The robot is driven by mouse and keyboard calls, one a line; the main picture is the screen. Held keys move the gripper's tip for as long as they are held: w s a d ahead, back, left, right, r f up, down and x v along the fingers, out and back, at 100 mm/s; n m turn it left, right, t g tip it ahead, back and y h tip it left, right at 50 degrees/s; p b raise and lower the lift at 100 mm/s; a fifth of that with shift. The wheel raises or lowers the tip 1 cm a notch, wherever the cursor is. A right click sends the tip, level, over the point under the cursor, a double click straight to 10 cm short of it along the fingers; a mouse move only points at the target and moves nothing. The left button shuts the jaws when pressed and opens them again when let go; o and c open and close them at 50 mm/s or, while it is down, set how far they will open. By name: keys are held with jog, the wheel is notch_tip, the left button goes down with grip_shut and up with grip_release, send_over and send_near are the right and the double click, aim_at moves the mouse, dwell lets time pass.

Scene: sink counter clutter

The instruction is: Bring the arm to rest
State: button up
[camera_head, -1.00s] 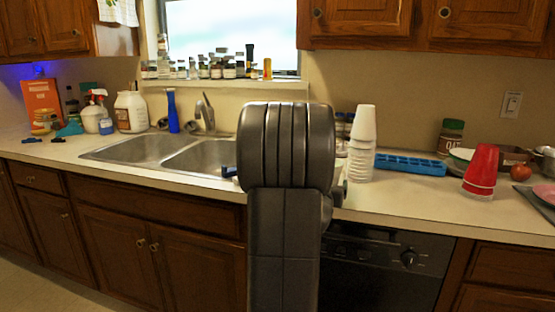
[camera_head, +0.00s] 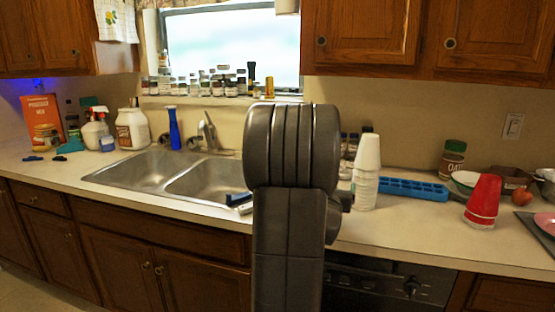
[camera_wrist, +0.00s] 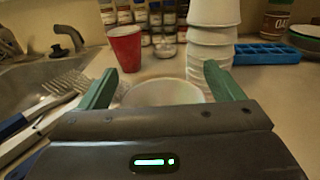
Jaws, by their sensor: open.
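My gripper (camera_wrist: 160,70) shows in the wrist view with its two green fingers spread wide apart, low over the counter. A round white rim (camera_wrist: 162,92), of a bowl or cup, shows between and beyond the fingers, with its lower part hidden by the gripper body. I see nothing clamped between the fingers. In the head view my own dark arm stands upright in the middle and hides the gripper.
White stacked cups (camera_wrist: 211,45) stand close to the right finger; they also show in the head view (camera_head: 366,175). A red cup (camera_wrist: 125,48) stands beyond the left finger. Forks (camera_wrist: 60,90) lie left, by the sink (camera_head: 150,170). A blue ice tray (camera_wrist: 266,54) lies right.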

jog(key=shift+r+p, duration=0.35)
jog(key=shift+r, duration=0.15)
